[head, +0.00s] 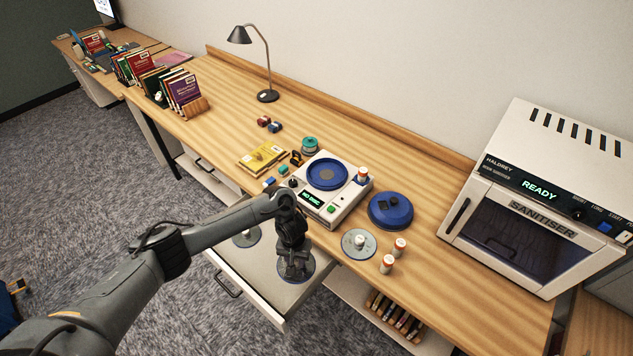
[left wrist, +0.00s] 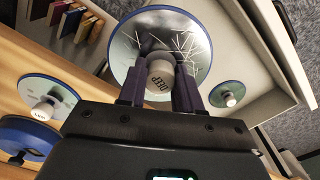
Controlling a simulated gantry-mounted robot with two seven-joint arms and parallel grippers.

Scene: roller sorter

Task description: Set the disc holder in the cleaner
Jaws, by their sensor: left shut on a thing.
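The cleaner (head: 341,204) is a white box on the desk with an empty-looking blue round well (head: 327,174) on top and a display reading "NO DISC". Its blue lid (head: 391,212) lies on the desk to the right. My left gripper (head: 292,264) is over the open drawer, in front of the cleaner. It is shut on the disc holder, a pale knob marked "DEEP" (left wrist: 160,84) on a scratched, blue-rimmed disc (left wrist: 190,35). My fingers hide part of the disc; I cannot tell if it touches the drawer floor. My right gripper is not in view.
Another disc (head: 245,240) with a knob lies in the drawer (head: 262,274); one more (head: 350,250) lies on the desk. Two small bottles (head: 388,264) stand near it. A sanitiser (head: 530,215) stands at right, a yellow book (head: 262,157) left of the cleaner.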

